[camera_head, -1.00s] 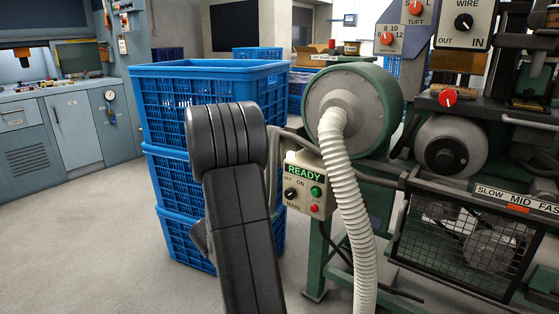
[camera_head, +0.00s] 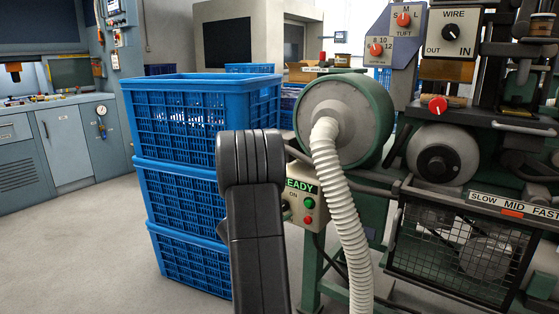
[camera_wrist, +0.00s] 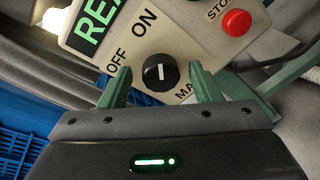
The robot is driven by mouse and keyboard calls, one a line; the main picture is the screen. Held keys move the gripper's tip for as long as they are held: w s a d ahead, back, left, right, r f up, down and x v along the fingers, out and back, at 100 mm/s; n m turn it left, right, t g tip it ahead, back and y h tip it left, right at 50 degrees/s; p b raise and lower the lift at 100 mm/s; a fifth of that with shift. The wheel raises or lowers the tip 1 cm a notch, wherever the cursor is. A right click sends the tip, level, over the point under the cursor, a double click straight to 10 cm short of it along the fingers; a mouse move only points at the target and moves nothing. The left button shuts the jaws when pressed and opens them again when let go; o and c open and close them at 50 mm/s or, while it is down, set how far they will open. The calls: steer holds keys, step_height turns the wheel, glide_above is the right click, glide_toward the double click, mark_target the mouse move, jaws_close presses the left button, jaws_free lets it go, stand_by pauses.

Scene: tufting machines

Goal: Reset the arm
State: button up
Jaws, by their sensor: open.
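My gripper (camera_wrist: 162,88) shows in the wrist view with two green fingers spread apart and nothing between their tips. A black knob (camera_wrist: 160,73) with a white mark shows in the gap between them, with space on both sides; I cannot tell how far it is from the fingertips. The knob sits on a cream control panel (camera_wrist: 190,38) marked OFF, ON and MAIN, with a lit green display and a red stop button (camera_wrist: 236,23). In the head view my arm covers the left part of this panel (camera_head: 297,219), and my gripper is hidden.
Stacked blue crates (camera_head: 180,195) stand left of my arm. A white ribbed hose (camera_head: 340,190) hangs from the green blower housing (camera_head: 378,110) just right of the panel. A wire mesh guard (camera_head: 450,245) is further right. Floor at the left is clear.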

steer(key=p+v, duration=0.3)
steer(key=v, duration=1.1)
steer(key=w+d+f+n+h+p, duration=0.2)
steer(key=w+d+n+p, duration=0.6)
steer(key=n+p, duration=0.8)
steer(key=shift+w+h+p, duration=0.4)
steer(key=shift+w+p, duration=1.3)
steer(key=shift+p, duration=3.15)
steer(key=shift+n, duration=0.3)
